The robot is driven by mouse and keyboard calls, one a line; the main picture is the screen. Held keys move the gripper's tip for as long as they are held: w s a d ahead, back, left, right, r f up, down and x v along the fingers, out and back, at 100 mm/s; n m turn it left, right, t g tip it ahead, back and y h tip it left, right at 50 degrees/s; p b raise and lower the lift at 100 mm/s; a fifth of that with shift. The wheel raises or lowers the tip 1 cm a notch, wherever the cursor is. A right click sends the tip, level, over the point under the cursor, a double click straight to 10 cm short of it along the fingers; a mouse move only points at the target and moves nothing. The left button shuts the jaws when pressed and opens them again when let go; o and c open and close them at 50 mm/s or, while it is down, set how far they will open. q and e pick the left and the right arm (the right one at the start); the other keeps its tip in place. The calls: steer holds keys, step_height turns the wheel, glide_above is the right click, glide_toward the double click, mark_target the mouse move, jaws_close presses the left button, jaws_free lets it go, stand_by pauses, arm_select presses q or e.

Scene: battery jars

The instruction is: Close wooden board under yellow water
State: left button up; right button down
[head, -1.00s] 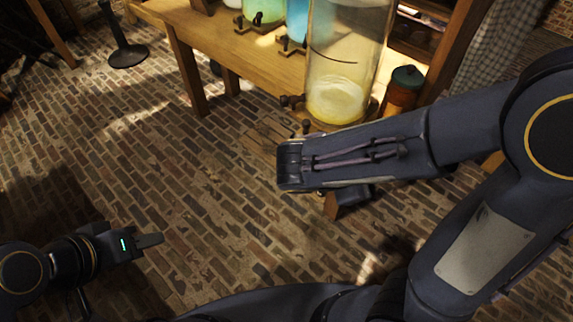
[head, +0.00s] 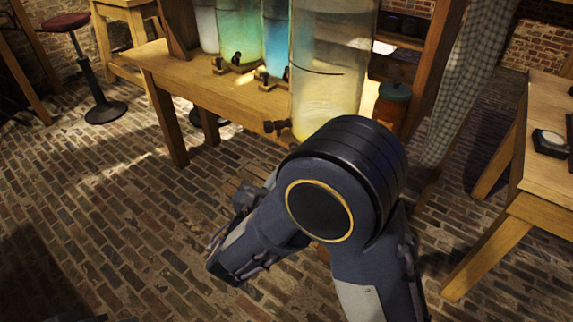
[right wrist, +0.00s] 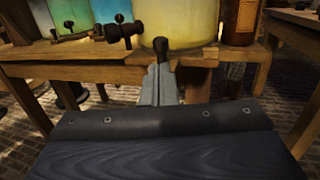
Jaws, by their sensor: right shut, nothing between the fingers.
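The jar of yellow water (head: 330,75) stands at the near edge of the wooden table, with a dark tap (head: 277,127) low on its front. The right wrist view also shows its yellow lower part (right wrist: 185,18). A brown wooden board (right wrist: 203,54) appears beneath the jar there, beside a dark knob (right wrist: 162,46). How far the board sticks out is unclear. My right gripper (right wrist: 160,72) is shut and empty, its grey fingers just below the knob; contact cannot be told. In the head view my right arm hides the board and the gripper. My left gripper is not visible.
Green (head: 240,30) and blue (head: 277,38) jars with taps stand left of the yellow one. An orange-brown bottle (head: 391,107) stands at its right. Another wooden table (head: 545,110) is at right and a stool (head: 90,70) at left. Brick floor between is open.

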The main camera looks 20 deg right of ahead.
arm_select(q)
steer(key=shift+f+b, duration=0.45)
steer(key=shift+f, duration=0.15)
arm_select(e)
steer(key=x, duration=0.5)
